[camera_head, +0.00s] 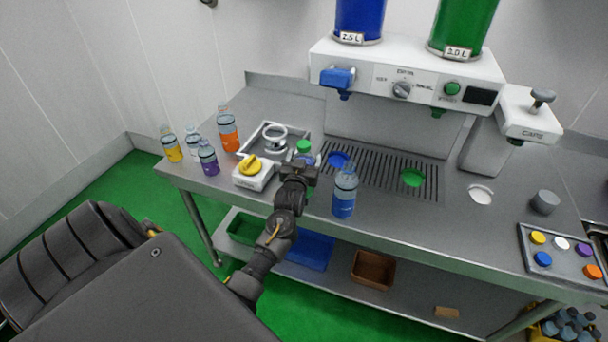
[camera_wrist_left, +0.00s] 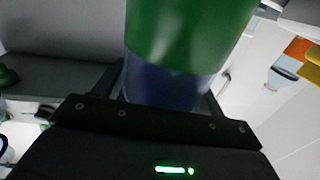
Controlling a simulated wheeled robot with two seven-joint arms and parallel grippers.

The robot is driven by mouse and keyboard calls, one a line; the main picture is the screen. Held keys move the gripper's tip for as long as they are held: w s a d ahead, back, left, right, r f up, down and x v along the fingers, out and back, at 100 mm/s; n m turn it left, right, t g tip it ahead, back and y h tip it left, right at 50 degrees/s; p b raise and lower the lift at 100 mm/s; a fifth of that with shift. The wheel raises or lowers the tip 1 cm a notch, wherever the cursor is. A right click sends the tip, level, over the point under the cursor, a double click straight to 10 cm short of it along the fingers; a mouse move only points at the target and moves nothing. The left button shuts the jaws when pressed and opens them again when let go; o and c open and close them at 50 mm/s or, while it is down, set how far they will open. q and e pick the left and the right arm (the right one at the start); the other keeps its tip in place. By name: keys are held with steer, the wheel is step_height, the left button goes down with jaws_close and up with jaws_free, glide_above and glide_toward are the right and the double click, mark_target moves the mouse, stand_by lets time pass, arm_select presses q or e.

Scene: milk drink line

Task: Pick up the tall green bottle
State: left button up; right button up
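A bottle with a green cap (camera_head: 303,147) stands near the front of the steel table, left of the blue bottle (camera_head: 344,192). My left gripper (camera_head: 298,172) is in front of it and hides most of its body. In the left wrist view, a large green and dark bluish bottle body (camera_wrist_left: 190,35) sits between the fingers of my left gripper (camera_wrist_left: 163,95). The fingers lie close along both sides, but I cannot tell whether they press on it. My right gripper is not in view.
Purple (camera_head: 208,158), orange (camera_head: 228,130), clear and yellow (camera_head: 171,144) bottles stand beyond. The dispenser (camera_head: 405,75) and its drip grate (camera_head: 385,172) are behind and right.

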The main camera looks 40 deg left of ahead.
arm_select(q)
steer(key=c, duration=1.5)
steer(key=shift+r, duration=0.1)
